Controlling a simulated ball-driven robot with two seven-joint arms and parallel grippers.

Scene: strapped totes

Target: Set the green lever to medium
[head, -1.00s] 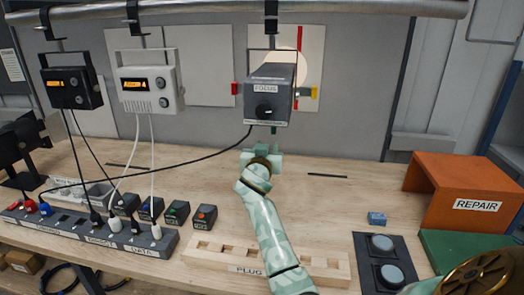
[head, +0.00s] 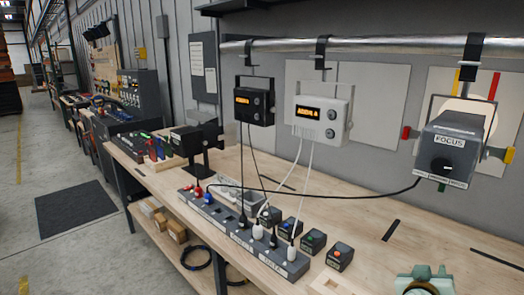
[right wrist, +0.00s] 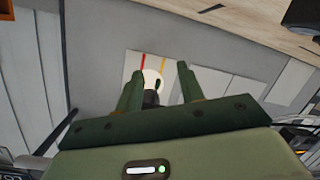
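A small group of coloured levers stands on a dark panel at the left end of the bench in the head view. The green lever (head: 159,148) is among them, small and far off, and its setting cannot be read.
A black lamp-like device (head: 190,140) stands beside the levers. A power strip (head: 245,240) with plugged cables runs along the bench front. The focus box (head: 447,148) hangs at the right. Open floor with a dark mat (head: 75,208) lies left of the bench.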

